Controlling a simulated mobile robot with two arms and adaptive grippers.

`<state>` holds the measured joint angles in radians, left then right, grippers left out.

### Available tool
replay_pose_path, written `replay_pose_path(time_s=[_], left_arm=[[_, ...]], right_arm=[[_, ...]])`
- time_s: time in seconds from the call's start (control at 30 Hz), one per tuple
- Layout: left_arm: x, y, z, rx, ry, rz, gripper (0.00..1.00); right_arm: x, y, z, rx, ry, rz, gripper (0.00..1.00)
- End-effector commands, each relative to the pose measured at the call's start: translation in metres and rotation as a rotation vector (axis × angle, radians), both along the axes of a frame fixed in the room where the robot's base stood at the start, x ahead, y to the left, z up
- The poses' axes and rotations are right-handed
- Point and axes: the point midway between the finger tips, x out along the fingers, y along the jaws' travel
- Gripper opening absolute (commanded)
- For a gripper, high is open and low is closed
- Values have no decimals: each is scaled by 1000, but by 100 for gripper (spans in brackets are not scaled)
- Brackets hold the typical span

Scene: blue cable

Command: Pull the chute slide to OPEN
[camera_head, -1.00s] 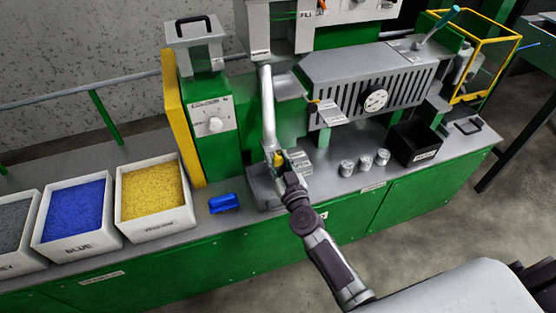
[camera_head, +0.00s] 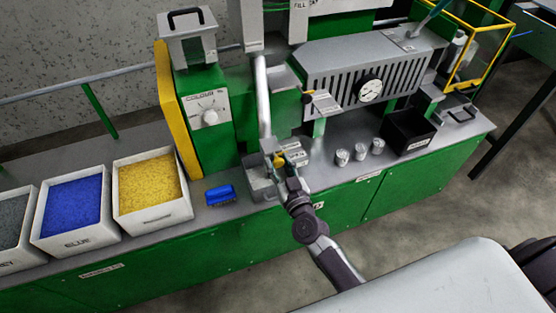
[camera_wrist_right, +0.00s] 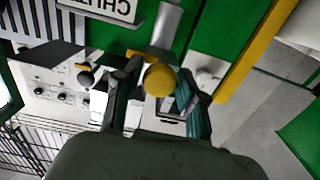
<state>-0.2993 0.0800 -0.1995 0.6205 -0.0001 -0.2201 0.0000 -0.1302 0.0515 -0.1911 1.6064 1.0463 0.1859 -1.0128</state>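A round yellow knob (camera_head: 279,160) shows near the lower end of the pale chute pipe (camera_head: 263,95). My right gripper (camera_head: 275,151) is at this knob, one finger on each side of it. In the right wrist view the yellow knob (camera_wrist_right: 160,79) sits between the two spread fingers of the right gripper (camera_wrist_right: 158,92), with a grey metal bar (camera_wrist_right: 165,28) behind it. I see a gap on its left side; contact on the right is unclear. An upside-down CHUTE label (camera_wrist_right: 105,8) is at the top there. My left gripper is out of view.
Several metal cups (camera_head: 342,157) and a black bin (camera_head: 407,132) stand to the right. Open boxes of blue (camera_head: 75,205) and yellow (camera_head: 148,185) granules are at the left.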

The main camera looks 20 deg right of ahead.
Motion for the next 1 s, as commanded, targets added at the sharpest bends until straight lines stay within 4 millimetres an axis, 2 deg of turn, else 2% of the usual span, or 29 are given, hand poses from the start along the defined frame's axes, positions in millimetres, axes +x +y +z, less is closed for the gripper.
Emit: replay_pose_path(time_s=[0.03,0.07,0.33,0.47,0.57,0.9,1.0], left_arm=[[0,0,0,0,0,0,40],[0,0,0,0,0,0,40],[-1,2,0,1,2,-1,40],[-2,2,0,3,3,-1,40],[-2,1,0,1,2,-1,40],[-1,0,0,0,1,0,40],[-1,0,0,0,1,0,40]], right_arm=[[0,0,0,0,-1,0,53],[0,0,0,0,-1,0,58],[1,0,2,1,-4,-1,58],[-6,0,1,1,-3,-1,58],[-21,-1,1,1,-2,-1,58],[-92,-3,1,-1,0,1,58],[-106,-4,1,-1,-1,0,58]])
